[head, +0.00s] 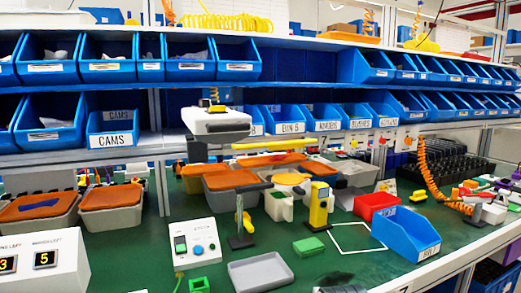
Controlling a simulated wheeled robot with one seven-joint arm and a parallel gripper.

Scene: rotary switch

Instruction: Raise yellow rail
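A yellow rail (275,145) shows in the head view as a long, thin bar. It lies nearly level across the middle of the bench area, in front of the lower shelf edge and above the orange-lidded bins. Its left end is close to a white-and-grey box-shaped unit (218,122); I cannot tell whether they touch. How the rail is held up is not clear. My gripper cannot be made out in this view. A small dark shape at the bottom edge is cut off, and I cannot tell what it is.
A white control box (195,243) with a blue knob, a grey tray (260,271), a green block (309,247), a yellow upright device (319,203) and a blue bin (407,235) stand on the green bench. Blue bins fill the shelves behind. Some bench surface is bare.

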